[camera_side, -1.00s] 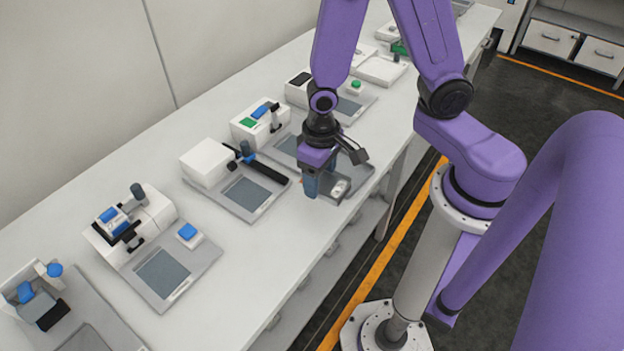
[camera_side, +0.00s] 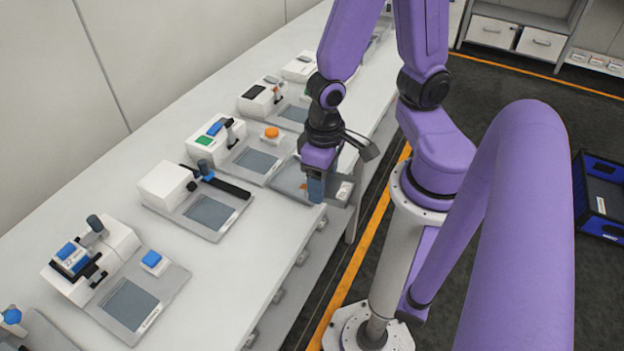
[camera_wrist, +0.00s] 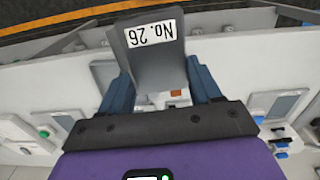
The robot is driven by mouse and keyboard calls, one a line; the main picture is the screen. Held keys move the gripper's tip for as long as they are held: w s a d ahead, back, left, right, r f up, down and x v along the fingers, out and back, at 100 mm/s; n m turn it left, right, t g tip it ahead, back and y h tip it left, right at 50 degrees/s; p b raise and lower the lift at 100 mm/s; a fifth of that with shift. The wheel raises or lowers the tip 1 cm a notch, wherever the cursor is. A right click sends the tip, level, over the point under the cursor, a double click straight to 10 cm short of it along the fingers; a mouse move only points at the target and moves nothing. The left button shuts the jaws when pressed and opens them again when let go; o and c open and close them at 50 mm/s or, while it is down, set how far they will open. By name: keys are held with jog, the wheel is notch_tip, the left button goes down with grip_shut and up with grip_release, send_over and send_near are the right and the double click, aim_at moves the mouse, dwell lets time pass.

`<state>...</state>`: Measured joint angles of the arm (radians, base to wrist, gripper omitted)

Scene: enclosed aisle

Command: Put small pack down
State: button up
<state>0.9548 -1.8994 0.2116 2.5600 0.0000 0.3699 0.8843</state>
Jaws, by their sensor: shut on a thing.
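The small pack is a dark grey piece with a white "No. 26" label. In the wrist view the pack (camera_wrist: 158,70) sits between the two blue fingers, its label upside down. In the side view the pack (camera_side: 343,191) shows partly, just right of the fingers. My gripper (camera_side: 316,188) points down, shut on it, near the bench's front edge. The gripper (camera_wrist: 160,88) spans both sides of it in the wrist view. Whether the pack touches anything below is unclear. A grey tray (camera_side: 287,177) lies beside and behind the fingers, partly hidden.
The white bench (camera_side: 240,270) carries a row of devices with grey plates, including one with an orange button (camera_side: 272,133) and one with a blue button (camera_side: 152,260). Bare bench lies in front of them. A blue crate (camera_side: 590,215) stands on the floor at right.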

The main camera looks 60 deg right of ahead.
jog(key=shift+s+d+r, duration=0.1)
jog(key=shift+s+r, duration=0.05)
jog(key=shift+s, duration=0.15)
jog(key=w+a, duration=0.3)
jog(key=w, duration=0.7)
send_over(205, 210)
jog(key=shift+m, duration=0.3)
jog(key=f, duration=0.8)
jog(key=shift+s, duration=0.2)
jog(key=shift+w+f, duration=0.15)
jog(key=shift+f, duration=1.6)
jog(key=shift+f, duration=0.2)
